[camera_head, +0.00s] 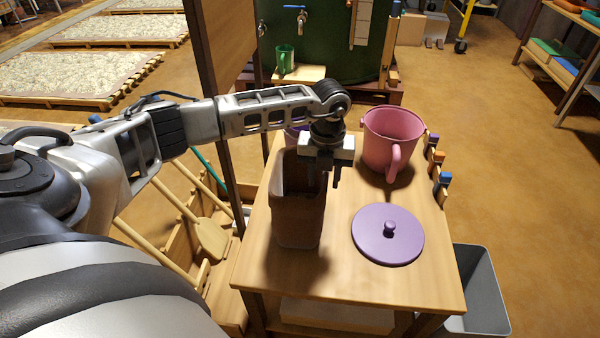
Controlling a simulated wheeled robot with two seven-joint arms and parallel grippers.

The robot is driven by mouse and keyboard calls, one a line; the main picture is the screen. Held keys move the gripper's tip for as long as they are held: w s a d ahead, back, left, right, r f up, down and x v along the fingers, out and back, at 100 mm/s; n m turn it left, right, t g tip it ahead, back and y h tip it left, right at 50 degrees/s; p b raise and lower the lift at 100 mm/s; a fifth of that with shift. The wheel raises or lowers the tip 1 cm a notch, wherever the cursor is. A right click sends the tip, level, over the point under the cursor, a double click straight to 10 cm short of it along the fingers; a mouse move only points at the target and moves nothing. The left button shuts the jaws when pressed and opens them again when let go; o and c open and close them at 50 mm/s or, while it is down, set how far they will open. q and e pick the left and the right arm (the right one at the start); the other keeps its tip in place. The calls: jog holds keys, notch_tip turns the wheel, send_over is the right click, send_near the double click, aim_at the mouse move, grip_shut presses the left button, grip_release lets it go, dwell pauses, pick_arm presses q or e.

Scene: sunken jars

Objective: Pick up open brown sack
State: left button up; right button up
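The open brown sack (298,222) stands upright on the wooden table (355,285), left of the middle, with its mouth facing up. My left gripper (325,179) points down at the sack's upper right edge. Its two fingers are apart, one in front of the sack's mouth in the picture and one just right of its rim. I cannot tell whether either finger touches the sack. The gripper and wrist hide part of the sack's rim. My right gripper is not in view.
A purple thing (291,135) is partly hidden behind my wrist. Small coloured-topped pegs (438,170) line the right edge. A grey bin (484,285) stands below.

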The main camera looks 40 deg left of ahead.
pick_arm(q)
jog(key=shift+f, duration=0.9)
grip_shut()
jog(key=shift+d+r, duration=0.1)
jog(key=shift+d, duration=0.1)
dwell(0.5)
